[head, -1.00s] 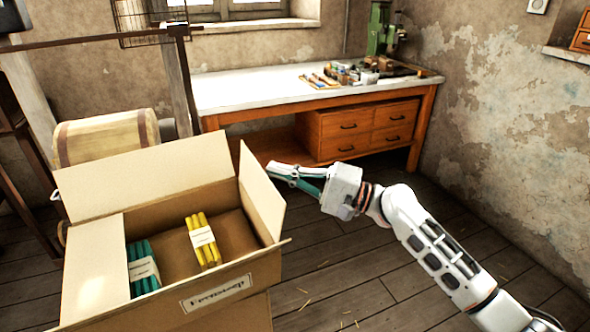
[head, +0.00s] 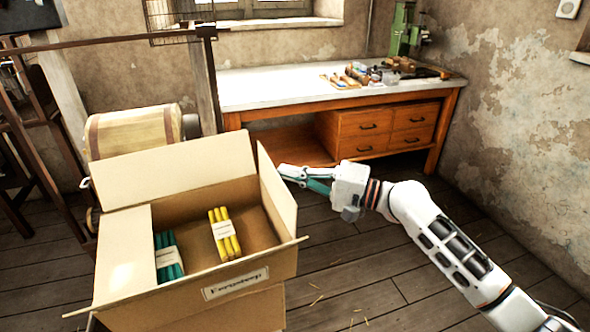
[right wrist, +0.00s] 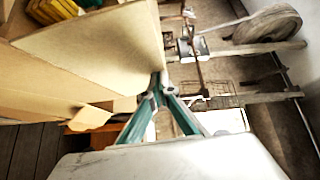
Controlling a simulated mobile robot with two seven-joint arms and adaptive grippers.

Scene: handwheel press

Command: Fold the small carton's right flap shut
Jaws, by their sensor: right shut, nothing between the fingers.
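The small carton (head: 185,307) stands open at the lower left of the head view. Its right flap (head: 280,196) stands roughly upright along the right side; it also shows large in the right wrist view (right wrist: 100,48). The left flap (head: 126,252) lies folded inward over the carton's left part. The back flap (head: 165,180) stands up. The front flap shows only nearly edge-on. My right gripper (head: 284,170) is shut and empty, its tips at the outer side of the right flap near its far end. I cannot tell whether they touch it. My left gripper is not in view.
Yellow sticks (head: 224,234) and green sticks (head: 168,257) in paper bands lie inside the carton. A workbench (head: 270,90) with drawers and small items stands behind. A barrel-like drum (head: 135,130) is at the back left.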

